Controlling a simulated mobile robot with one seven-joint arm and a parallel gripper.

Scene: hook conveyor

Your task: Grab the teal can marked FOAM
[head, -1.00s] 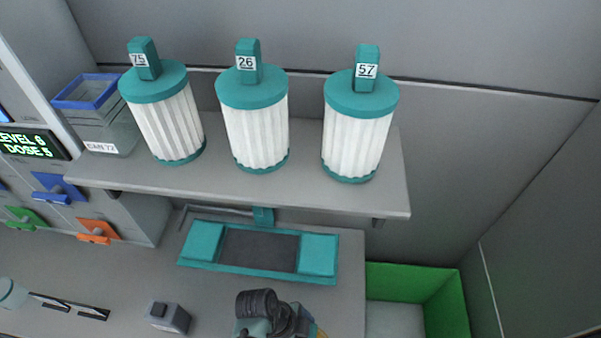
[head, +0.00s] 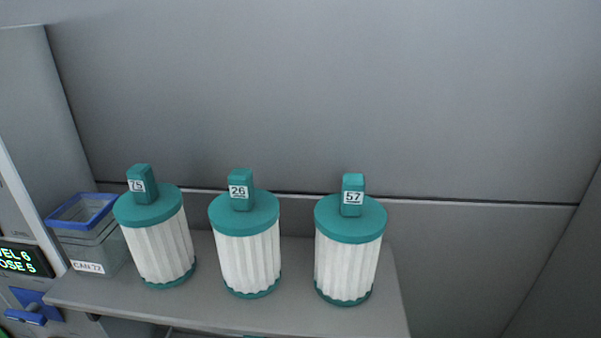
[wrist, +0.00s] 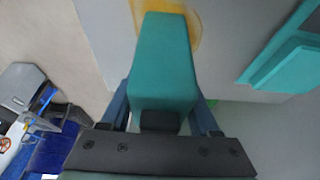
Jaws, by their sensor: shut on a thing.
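In the wrist view, my gripper (wrist: 162,108) is shut on a teal block-shaped thing (wrist: 163,62), with a finger on each side of it. The thing's teal face is plain, and no FOAM marking shows on it in this view. The head view shows neither my gripper nor the held thing. No label reading FOAM is legible in either view.
Three white pleated canisters with teal lids, marked 75 (head: 160,245), 26 (head: 248,260) and 57 (head: 346,270), stand on a grey shelf (head: 392,318). A blue-rimmed clear bin (head: 88,250) labelled CAN 77 is at left. A yellow patch (wrist: 192,28) lies behind the held thing.

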